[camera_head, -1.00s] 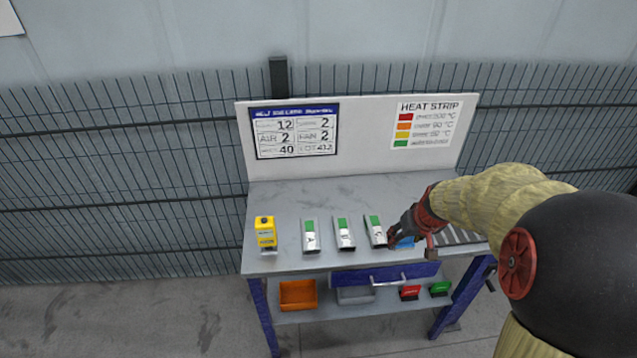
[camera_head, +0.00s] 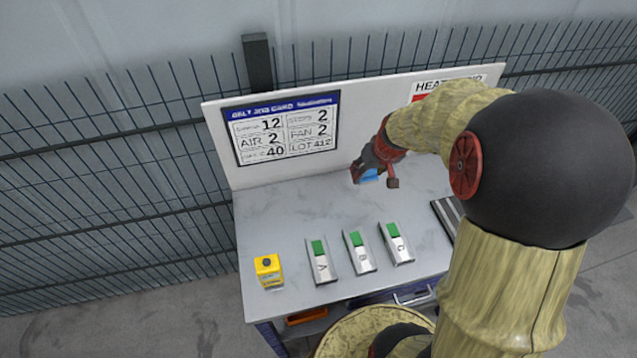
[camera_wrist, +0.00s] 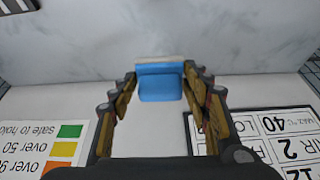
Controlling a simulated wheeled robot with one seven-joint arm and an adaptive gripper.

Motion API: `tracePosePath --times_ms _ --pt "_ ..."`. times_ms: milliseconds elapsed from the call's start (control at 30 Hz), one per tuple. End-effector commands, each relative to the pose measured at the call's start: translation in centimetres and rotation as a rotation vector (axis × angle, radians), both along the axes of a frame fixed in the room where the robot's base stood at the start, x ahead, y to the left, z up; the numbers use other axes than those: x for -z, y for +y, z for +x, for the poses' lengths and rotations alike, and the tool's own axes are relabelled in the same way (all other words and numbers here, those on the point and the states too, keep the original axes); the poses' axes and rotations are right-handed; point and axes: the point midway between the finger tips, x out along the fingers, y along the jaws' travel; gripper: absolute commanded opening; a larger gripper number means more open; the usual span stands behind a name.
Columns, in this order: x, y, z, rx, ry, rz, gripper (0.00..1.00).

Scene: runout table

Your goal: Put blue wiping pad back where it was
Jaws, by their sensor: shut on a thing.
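The blue wiping pad (camera_wrist: 160,82) is held between the two fingers of my gripper (camera_wrist: 160,88) in the wrist view. A pale strip runs along its far edge. In the head view my gripper (camera_head: 366,174) is shut on the blue pad (camera_head: 371,175) at the back of the table (camera_head: 300,205), near the upright board. Part of the pad is hidden there by the fingers. It looks raised above the tabletop, but the exact height cannot be told.
Metal pieces marked A (camera_head: 320,262), B (camera_head: 359,252) and C (camera_head: 396,244) with green patches stand along the front. A yellow device (camera_head: 268,270) is at front left. A striped grey piece (camera_head: 445,215) lies at right. The board (camera_head: 350,110) bounds the back; the back-left tabletop is clear.

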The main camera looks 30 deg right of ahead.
Motion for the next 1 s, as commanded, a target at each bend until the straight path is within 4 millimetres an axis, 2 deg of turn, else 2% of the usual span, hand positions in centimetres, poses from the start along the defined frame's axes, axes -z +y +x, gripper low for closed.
tracePosePath --times_ms 367,500,667,867,1000 --pt "3.9 6.0 5.7 -0.009 0.002 0.0 0.24" --pt "6.4 7.5 7.1 -0.006 0.004 0.0 0.24" --pt "8.2 8.6 8.2 -0.004 0.002 0.001 0.24" --pt "9.0 9.0 8.8 -0.003 0.0 0.0 0.24" --pt "10.7 9.5 9.1 -0.002 0.004 0.001 0.24"
